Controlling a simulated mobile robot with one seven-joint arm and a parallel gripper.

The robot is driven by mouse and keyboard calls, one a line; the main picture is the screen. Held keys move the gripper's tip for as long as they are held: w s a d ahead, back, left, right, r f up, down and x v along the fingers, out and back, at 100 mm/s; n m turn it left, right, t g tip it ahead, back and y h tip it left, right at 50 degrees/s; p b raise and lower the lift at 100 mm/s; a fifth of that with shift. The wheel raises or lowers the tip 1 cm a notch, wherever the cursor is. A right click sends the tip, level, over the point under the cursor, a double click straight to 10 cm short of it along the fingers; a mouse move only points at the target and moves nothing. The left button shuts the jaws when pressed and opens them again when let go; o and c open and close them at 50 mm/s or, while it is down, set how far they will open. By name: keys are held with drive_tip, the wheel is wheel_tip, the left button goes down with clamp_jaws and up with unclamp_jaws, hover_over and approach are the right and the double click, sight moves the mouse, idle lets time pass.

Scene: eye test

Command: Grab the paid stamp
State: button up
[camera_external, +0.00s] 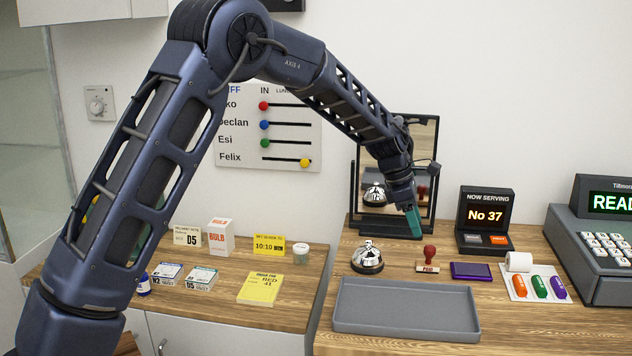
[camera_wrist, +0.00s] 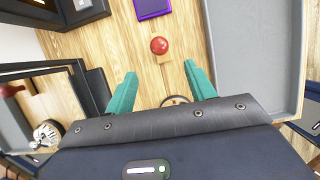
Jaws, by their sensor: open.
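The paid stamp (camera_external: 429,254) has a round red handle and a pale label at its base that seems to read PAID. It stands upright on the wooden counter between the bell and a purple ink pad. In the wrist view its red knob (camera_wrist: 159,45) shows from above, just beyond the gap between my fingertips. My gripper (camera_external: 414,228) has teal fingers and hangs above and slightly left of the stamp, in front of the mirror. In the wrist view my gripper (camera_wrist: 160,74) is open with nothing between the fingers.
A silver bell (camera_external: 367,255) stands left of the stamp. The purple ink pad (camera_external: 471,271) is to its right. A grey tray (camera_external: 405,334) lies in front. A mirror (camera_external: 428,150) stands behind, beside a NOW SERVING display (camera_external: 486,216). A card with coloured capsules (camera_external: 519,296) is farther right.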

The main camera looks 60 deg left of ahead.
sight(428, 258)
drive_tip(key=x, duration=0.6)
drive_tip(key=shift+w+a, duration=0.15)
drive_tip(key=shift+s+d+x, duration=0.1)
drive_tip(key=shift+x, duration=1.25)
drive_tip(key=shift+s+d+x, duration=0.1)
drive_tip(key=shift+d+x, duration=0.05)
drive_tip(key=shift+x, duration=1.25)
drive_tip(key=c, duration=1.1)
